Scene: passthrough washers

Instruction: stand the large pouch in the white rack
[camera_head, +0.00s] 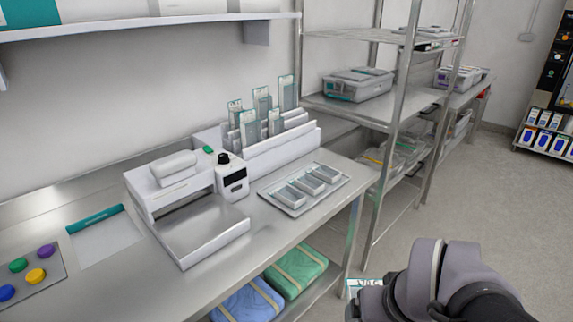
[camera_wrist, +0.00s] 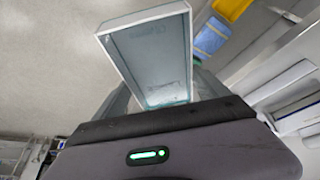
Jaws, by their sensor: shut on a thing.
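The large pouch (camera_wrist: 148,55) is a flat, greyish see-through rectangle with a pale rim and a teal edge, held between the fingers of my gripper (camera_wrist: 160,95) in the wrist view. In the head view my gripper is at the lower right, off the table's front edge, and only a small labelled end of the pouch (camera_head: 365,283) shows beside it. The white rack (camera_head: 280,148) stands at the back of the steel table, left of and well apart from my gripper. Several clear pouches with teal ends stand upright in its slots.
A metal tray (camera_head: 268,195) with small grey trays lies in front of the rack. A white sealing machine (camera_head: 200,228) stands left of it. A steel shelf unit (camera_head: 405,105) rises to the right. Folded green (camera_head: 296,268) and blue bundles lie below the table. Open floor is at right.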

